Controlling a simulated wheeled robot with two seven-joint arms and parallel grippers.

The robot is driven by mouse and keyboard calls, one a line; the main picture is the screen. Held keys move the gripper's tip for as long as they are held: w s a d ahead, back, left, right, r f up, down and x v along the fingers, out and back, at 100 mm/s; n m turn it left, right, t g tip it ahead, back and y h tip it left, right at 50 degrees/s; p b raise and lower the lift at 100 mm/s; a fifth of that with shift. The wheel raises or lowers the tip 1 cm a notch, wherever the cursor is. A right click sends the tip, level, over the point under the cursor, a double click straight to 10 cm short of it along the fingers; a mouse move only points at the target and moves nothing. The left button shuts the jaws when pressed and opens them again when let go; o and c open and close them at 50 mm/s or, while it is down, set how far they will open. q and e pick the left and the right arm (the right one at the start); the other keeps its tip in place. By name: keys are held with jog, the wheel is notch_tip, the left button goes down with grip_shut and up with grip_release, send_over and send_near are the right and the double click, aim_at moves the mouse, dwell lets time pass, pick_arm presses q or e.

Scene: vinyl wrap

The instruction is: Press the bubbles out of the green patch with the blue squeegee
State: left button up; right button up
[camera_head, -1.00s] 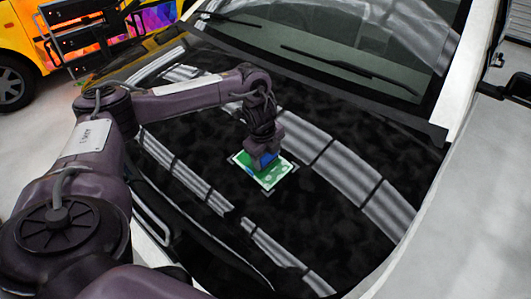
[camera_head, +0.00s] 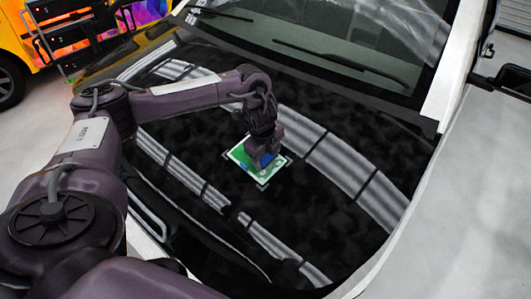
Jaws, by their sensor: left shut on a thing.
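The green patch (camera_head: 241,156) with a pale border lies on the dark glossy hood, near its middle. Small paler spots show on it, too small to tell whether they are bubbles. My left gripper (camera_head: 263,151) is over the right part of the patch and is shut on the blue squeegee (camera_head: 267,160). Only a little blue shows below the jaws, at the patch surface; I cannot tell whether its edge touches. The gripper and squeegee hide part of the patch. My right gripper is not in view.
The dark hood (camera_head: 330,215) is clear around the patch and carries bright reflections. The windshield (camera_head: 350,30) with wipers (camera_head: 345,62) is behind it. A yellow vehicle (camera_head: 20,45) and a dark cart (camera_head: 70,40) stand at the upper left. Grey floor lies at the right.

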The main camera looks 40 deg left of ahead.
aim_at(277, 168)
pick_arm(q)
jog(key=shift+s+d+f+p, duration=0.15)
jog(key=shift+d+p, duration=0.15)
jog(key=shift+d, duration=0.7)
jog(key=shift+s+d+p, duration=0.15)
jog(key=shift+d+p, duration=0.35)
jog(key=shift+d, duration=0.4)
jog(key=p+v, duration=0.7)
